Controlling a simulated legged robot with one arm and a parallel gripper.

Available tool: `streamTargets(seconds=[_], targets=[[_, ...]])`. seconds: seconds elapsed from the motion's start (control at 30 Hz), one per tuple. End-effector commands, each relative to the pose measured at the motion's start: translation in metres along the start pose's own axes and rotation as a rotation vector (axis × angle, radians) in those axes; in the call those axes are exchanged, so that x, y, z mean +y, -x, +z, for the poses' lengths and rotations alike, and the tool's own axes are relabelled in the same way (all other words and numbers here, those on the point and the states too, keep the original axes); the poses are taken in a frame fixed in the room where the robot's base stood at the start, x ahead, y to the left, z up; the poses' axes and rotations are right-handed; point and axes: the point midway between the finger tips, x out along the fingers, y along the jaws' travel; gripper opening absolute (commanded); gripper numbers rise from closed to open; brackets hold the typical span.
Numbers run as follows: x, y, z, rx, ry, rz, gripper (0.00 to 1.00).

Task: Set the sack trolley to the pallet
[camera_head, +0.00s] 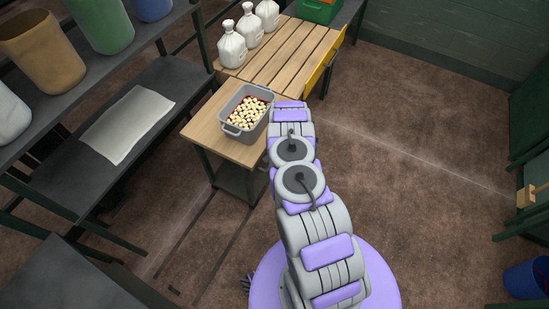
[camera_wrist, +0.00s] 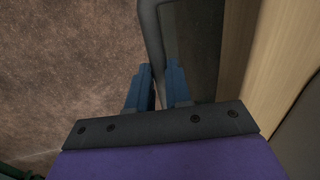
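No sack trolley can be made out for certain. A yellow part (camera_head: 321,71) stands at the right side of a slatted wooden surface (camera_head: 280,56), which may be the pallet; I cannot tell what the yellow part belongs to. In the head view my gripper is hidden behind my arm, near the grey tub. In the wrist view my gripper's blue fingers (camera_wrist: 158,82) lie on either side of a dark grey bar or rim (camera_wrist: 154,35). The bar passes close between them. Whether they press on it cannot be told.
A grey tub (camera_head: 243,112) of pale round pieces stands on a wooden table (camera_head: 205,134). Several white sacks (camera_head: 232,46) and a green crate (camera_head: 318,11) stand behind it. Dark shelves (camera_head: 62,78) fill the left. The brown floor (camera_head: 420,140) is open at right.

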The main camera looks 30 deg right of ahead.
Motion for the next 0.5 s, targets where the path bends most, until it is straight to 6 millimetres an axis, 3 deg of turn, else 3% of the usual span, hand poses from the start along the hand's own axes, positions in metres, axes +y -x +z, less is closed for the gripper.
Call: streamTargets(seconds=[0.27,0.5], targets=[[-0.001,0.0019,-0.0046,0.012,-0.001,-0.004,0.43],[-0.0006,0.0018,-0.0033,0.01,-0.001,-0.003,0.44]])
